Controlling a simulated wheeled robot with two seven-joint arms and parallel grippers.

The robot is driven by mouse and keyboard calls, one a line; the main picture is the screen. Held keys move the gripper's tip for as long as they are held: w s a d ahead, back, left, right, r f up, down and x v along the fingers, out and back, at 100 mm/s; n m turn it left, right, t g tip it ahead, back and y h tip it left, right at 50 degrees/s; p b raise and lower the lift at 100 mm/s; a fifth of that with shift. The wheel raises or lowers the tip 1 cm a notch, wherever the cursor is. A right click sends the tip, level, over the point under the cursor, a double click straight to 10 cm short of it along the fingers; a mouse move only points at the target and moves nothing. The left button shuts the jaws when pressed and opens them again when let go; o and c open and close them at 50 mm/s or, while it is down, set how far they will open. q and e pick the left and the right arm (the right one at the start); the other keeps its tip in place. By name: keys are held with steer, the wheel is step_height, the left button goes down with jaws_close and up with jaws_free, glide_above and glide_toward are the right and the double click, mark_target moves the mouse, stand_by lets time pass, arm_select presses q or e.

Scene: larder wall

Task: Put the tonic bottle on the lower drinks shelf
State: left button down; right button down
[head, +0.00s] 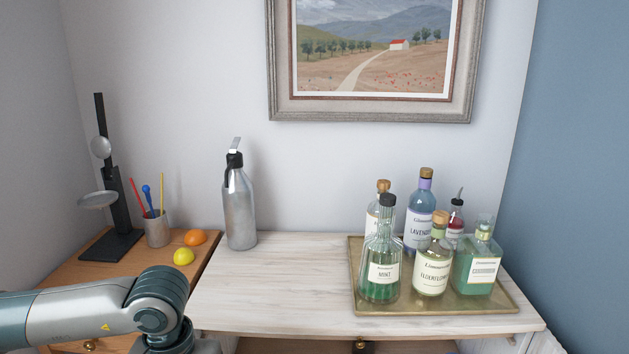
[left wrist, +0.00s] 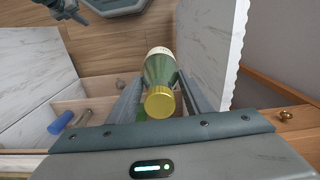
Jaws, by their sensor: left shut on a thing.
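In the left wrist view my left gripper (left wrist: 160,92) is shut on a green glass bottle (left wrist: 159,72) with a gold cap and a pale label, which I take to be the tonic bottle. Its cap points toward the wrist camera. The bottle and the left gripper do not show in the head view, where only my left arm enters at the lower left. A dark jointed part at the top left of the left wrist view looks like my right gripper (left wrist: 72,10); its jaws are unclear. I cannot make out the lower drinks shelf for certain.
In the left wrist view, a pale panel (left wrist: 213,45) stands close right of the bottle; a blue cylinder (left wrist: 60,123) and a grey one (left wrist: 83,117) lie at left. In the head view, a brass tray (head: 440,304) holds several bottles; a steel siphon (head: 239,208) stands left.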

steer(key=shift+s+f, duration=0.1)
steer(key=shift+s, duration=0.3)
stand_by(0.4)
steer(key=shift+w, duration=0.3)
stand_by(0.5)
